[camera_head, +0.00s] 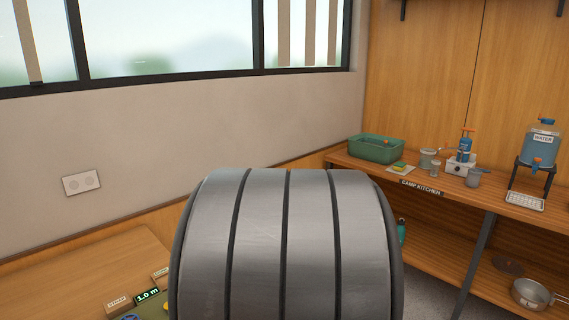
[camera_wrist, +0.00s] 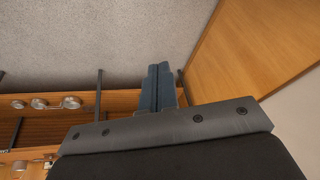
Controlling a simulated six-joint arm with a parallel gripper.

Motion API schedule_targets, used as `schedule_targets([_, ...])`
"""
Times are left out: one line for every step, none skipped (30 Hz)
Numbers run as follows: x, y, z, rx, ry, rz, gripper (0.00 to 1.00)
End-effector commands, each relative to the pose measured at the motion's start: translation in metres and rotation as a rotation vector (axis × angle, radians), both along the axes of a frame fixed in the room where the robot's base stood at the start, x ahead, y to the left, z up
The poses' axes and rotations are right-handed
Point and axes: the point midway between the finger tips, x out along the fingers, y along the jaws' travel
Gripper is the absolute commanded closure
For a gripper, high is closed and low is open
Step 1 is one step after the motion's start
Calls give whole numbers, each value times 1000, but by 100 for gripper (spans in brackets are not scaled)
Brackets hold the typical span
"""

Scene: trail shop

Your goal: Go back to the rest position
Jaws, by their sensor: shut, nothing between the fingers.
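My gripper (camera_wrist: 158,72) shows in the wrist view, with its two dark blue-grey fingers pressed together and nothing between them. It points toward a grey speckled surface and touches nothing that I can see. In the head view, a large grey banded part of my own arm fills the lower middle. It hides whatever lies behind it, and the gripper itself does not show there.
A camp kitchen shelf (camera_head: 420,188) at the right holds a green basin (camera_head: 376,149), a stove (camera_head: 460,168) and a blue water jug (camera_head: 541,143). A pan (camera_head: 530,293) sits lower. A wooden table (camera_head: 85,270) with small labelled items is at the lower left.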

Motion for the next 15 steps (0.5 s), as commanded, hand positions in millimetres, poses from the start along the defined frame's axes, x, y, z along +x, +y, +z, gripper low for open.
schedule_targets([-5, -9, 2, 1, -15, -25, 100])
schedule_targets([-7, -13, 3, 2, -21, -38, 100])
schedule_targets([-10, -18, 4, 2, -31, -52, 100])
schedule_targets([-13, -22, 5, 3, -37, -64, 100])
schedule_targets([-15, -26, 6, 3, -43, -73, 100])
schedule_targets([-17, -29, 6, 3, -50, -83, 100])
schedule_targets([-18, -32, 7, 4, -55, -92, 100])
schedule_targets([-20, -34, 8, 3, -59, -98, 100])
schedule_targets([-22, -37, 8, 3, -63, -106, 100])
schedule_targets([-23, -38, 8, 4, -65, -110, 100])
schedule_targets([-23, -39, 8, 3, -68, -114, 100])
schedule_targets([-24, -40, 8, 4, -70, -117, 100])
schedule_targets([-24, -41, 8, 4, -72, -119, 100])
schedule_targets([-25, -41, 9, 4, -73, -120, 100])
schedule_targets([-25, -41, 9, 4, -74, -121, 100])
